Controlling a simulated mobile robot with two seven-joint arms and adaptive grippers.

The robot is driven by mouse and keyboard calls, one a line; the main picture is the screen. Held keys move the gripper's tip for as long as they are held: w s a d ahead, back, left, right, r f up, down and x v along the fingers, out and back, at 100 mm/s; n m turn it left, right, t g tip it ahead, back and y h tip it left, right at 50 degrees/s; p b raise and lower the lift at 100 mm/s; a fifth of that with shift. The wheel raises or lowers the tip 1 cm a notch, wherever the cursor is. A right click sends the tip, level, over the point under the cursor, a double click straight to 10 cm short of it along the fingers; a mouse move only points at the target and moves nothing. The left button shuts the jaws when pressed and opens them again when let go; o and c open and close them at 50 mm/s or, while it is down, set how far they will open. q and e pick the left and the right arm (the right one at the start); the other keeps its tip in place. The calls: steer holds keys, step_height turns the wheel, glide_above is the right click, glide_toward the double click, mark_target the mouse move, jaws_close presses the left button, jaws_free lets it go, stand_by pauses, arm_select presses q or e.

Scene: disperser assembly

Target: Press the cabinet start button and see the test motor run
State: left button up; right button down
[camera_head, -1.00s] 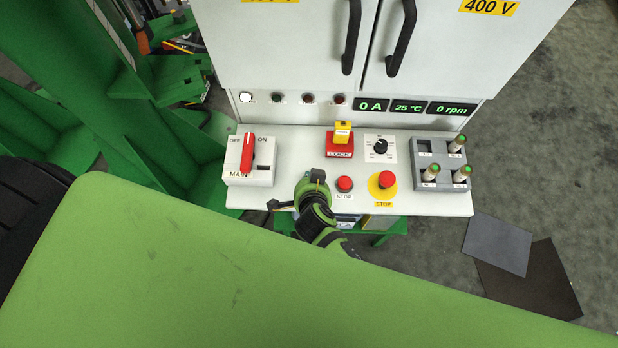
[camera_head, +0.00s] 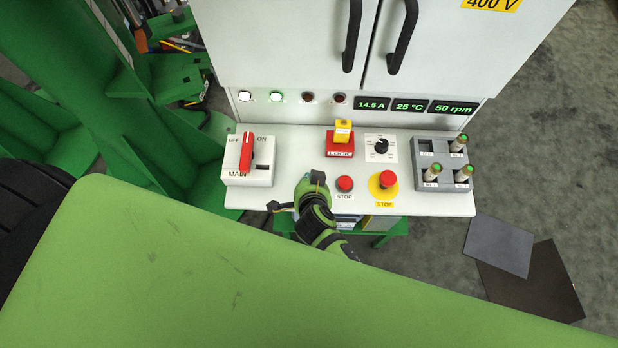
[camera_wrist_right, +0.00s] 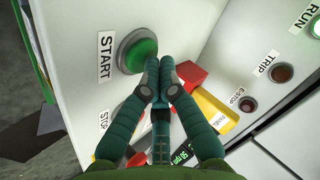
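The green start button (camera_wrist_right: 138,52), labelled START, is on the cabinet's panel in the right wrist view. My right gripper (camera_wrist_right: 164,78) is shut and empty, its fingertips together at the button's lower right edge; I cannot tell whether they touch it. In the head view my right gripper (camera_head: 308,196) is over the front panel and hides the start button. On the cabinet (camera_head: 280,50), the white lamp (camera_head: 246,96) and green lamp (camera_head: 277,97) are lit. The displays read 14.5 A (camera_head: 372,103), 25 °C and 50 rpm (camera_head: 454,107). I cannot identify the test motor. My left gripper is out of view.
Beside my right gripper are a red stop button (camera_head: 345,184) and an emergency stop (camera_head: 388,180) on yellow. The red main switch (camera_head: 246,152), lock block (camera_head: 341,148), dial (camera_head: 380,147) and fuse holder (camera_head: 423,176) share the panel. Two door handles stick out above.

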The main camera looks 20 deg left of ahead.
steer(key=shift+s+f, duration=0.1)
steer(key=shift+f, duration=0.15)
steer(key=shift+r+p, duration=1)
steer(key=shift+r, duration=0.3)
step_height(320, 180, up, 5)
steer(key=p, duration=0.4)
steer(key=shift+d, duration=0.15)
stand_by(0.5)
